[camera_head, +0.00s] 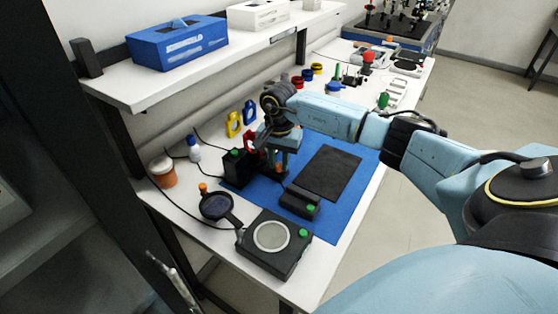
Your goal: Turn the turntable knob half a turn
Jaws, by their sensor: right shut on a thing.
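My right gripper (280,163) points down over the blue mat (345,215), beside a black box with a green top (238,168). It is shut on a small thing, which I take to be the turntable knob. The gripper and wrist hide most of the knob and the turntable, so the knob's angle cannot be told. A small orange part shows between or just behind the fingers. My left gripper is not in view.
A black device with a pale disc (270,236) stands at the bench's front, next to a round dark-faced holder (216,206). A small black box (298,203) and a dark sheet (329,173) lie on the mat. A shelf with a blue box (178,43) overhangs the back.

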